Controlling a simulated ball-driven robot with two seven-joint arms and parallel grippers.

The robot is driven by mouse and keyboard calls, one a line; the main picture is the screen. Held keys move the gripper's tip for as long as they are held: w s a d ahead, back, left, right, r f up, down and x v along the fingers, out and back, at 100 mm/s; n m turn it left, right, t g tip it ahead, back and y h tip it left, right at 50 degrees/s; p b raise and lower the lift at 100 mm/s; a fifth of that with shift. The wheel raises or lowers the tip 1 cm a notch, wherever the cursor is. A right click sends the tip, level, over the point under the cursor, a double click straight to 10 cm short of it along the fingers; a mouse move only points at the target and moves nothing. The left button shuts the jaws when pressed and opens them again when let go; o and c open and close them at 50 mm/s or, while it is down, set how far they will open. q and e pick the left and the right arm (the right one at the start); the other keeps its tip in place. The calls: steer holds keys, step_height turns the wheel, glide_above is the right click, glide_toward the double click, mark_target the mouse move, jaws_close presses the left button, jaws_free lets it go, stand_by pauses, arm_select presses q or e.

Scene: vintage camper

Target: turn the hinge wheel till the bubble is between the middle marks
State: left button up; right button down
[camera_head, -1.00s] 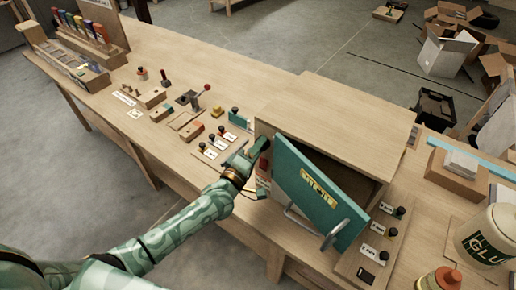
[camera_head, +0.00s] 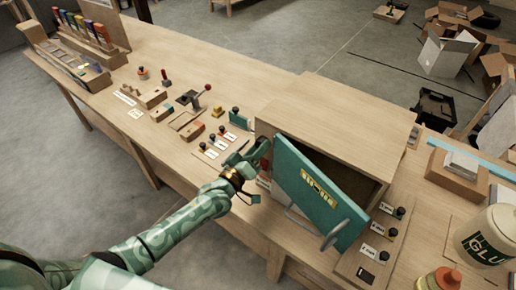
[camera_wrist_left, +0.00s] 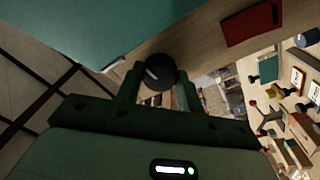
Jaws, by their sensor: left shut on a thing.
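The teal door (camera_head: 300,207) of a wooden cabinet stands ajar. A yellow bubble level (camera_head: 318,187) with dark marks is on its face; it is too small to tell where the bubble lies between the marks. My left gripper (camera_head: 262,155) is at the cabinet's left front edge, beside the door's hinge side. In the left wrist view a dark round hinge wheel (camera_wrist_left: 159,72) with a pale mark sits between its fingers, and the gripper is shut on it. In the head view my gripper hides most of the wheel. My right gripper is not in view.
A metal handle (camera_head: 303,226) sticks out from the door's lower part. Labelled knobs stand on a board (camera_head: 368,262) to the right, and more stand left of my gripper. A glue tub (camera_head: 488,235) is at the far right. The bench's middle back (camera_head: 200,55) is clear.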

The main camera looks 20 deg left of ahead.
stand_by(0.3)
arm_select(q)
steer(key=o, duration=1)
steer(key=b+v, duration=0.1)
steer(key=v, duration=1.5)
steer(key=shift+s+f, duration=0.1)
steer(key=shift+f, duration=0.05)
